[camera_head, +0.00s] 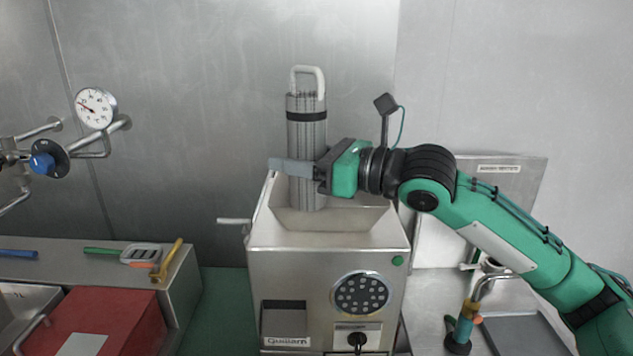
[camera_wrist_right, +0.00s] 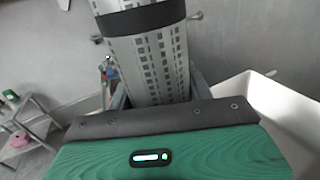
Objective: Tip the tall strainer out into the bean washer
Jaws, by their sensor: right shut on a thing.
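The tall strainer (camera_head: 307,130) is a slotted metal cylinder with a dark band and a pale loop handle on top. It stands upright in the head view, over the open hopper of the bean washer (camera_head: 325,250), a steel box with a round perforated plate. My right gripper (camera_head: 298,168) is shut on the strainer's side from the right. In the right wrist view the strainer (camera_wrist_right: 150,60) rises between the fingers, and its top is out of frame. The strainer's lower end is at the hopper and partly hidden. My left gripper is not in view.
A gauge (camera_head: 96,108) and a valve with a blue knob (camera_head: 42,163) are on the left wall. A red box (camera_head: 110,320) and several utensils lie at the lower left. A tap (camera_head: 490,285) stands at the right, below my right arm.

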